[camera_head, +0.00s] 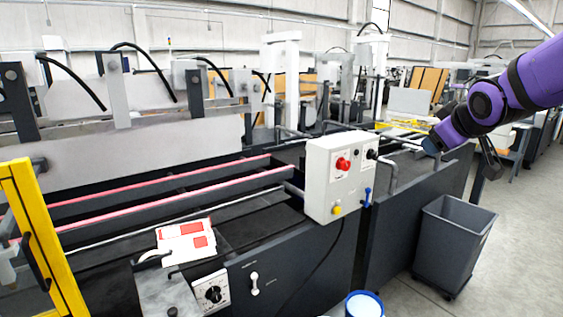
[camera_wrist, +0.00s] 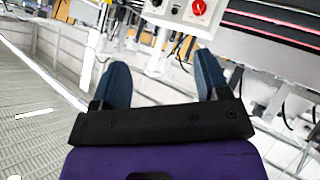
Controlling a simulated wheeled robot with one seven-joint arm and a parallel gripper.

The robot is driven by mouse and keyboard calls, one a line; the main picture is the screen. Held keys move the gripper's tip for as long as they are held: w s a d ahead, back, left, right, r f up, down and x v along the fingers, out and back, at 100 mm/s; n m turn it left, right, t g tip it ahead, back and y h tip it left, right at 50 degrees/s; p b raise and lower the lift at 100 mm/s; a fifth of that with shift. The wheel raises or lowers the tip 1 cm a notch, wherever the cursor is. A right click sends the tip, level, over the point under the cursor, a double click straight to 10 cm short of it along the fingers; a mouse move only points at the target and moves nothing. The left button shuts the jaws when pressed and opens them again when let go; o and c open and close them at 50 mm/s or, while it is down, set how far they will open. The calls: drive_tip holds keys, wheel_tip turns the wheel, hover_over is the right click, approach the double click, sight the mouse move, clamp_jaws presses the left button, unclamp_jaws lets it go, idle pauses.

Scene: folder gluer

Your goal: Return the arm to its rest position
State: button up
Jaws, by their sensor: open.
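My purple arm reaches in from the upper right in the head view. My gripper (camera_head: 433,146) is at its end, above the right part of the dark machine and up and to the left of the grey bin. In the wrist view my gripper (camera_wrist: 162,82) shows two blue fingertips spread wide with nothing between them. The white control box (camera_head: 339,177) with a red knob stands on the machine to the left of my gripper. It also shows at the top of the wrist view (camera_wrist: 170,12), apart from the fingers.
A grey bin (camera_head: 453,245) stands on the floor below my arm. A blue-rimmed bucket (camera_head: 364,305) is at the bottom edge. A yellow frame (camera_head: 45,235) stands at the left. A white and red carton (camera_head: 186,241) lies on the machine. The floor at the right is clear.

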drive_tip(key=s+a+f+m+g, duration=0.1)
drive_tip(key=s+m+g, duration=0.1)
drive_tip(key=s, duration=0.7)
drive_tip(key=s+a+f+m+g, duration=0.1)
drive_tip(key=s+a+g, duration=0.1)
drive_tip(key=s, duration=0.7)
drive_tip(key=s+a+f+m+g+y, duration=0.1)
drive_tip(key=s+f+m+g, duration=0.1)
drive_tip(key=s, duration=0.7)
drive_tip(key=shift+s+a+m, duration=0.15)
drive_tip(key=shift+s+m, duration=0.1)
drive_tip(key=shift+m, duration=0.05)
